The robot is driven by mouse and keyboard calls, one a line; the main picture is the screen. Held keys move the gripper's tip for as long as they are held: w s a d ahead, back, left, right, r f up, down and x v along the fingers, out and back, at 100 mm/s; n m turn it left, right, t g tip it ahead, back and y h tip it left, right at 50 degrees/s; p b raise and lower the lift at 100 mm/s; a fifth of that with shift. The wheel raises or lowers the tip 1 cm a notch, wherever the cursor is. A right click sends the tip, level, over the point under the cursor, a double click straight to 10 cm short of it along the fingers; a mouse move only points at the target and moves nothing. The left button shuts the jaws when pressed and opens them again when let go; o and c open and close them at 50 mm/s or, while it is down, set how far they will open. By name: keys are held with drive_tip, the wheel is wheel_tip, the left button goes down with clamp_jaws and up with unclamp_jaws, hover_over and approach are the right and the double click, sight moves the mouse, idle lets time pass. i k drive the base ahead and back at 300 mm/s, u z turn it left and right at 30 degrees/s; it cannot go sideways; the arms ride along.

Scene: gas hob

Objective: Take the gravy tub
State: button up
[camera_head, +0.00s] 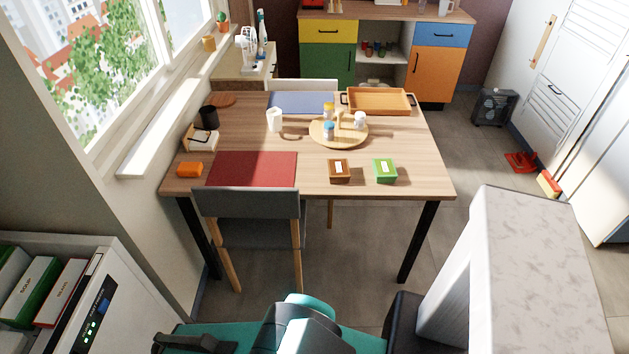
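A small brown tub (339,170) with a white label stands on the near right part of the wooden table; it may be the gravy tub, but its label is too small to read. A similar green tub (385,170) stands just right of it, with a gap between them. Teal and dark parts of my own body show at the bottom edge. I cannot make out my gripper's fingers in this view, and nothing of mine is near the tubs.
The table (420,160) also holds a red mat (252,168), a round board (352,141) with jars, an orange tray (379,101) and a white mug (274,120). A grey chair (245,204) stands at the near side. A pale counter (530,260) rises at lower right.

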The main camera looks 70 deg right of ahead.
sight(338, 169)
drive_tip(key=u, duration=0.8)
drive_tip(key=k, duration=1.5)
drive_tip(key=z, duration=0.85)
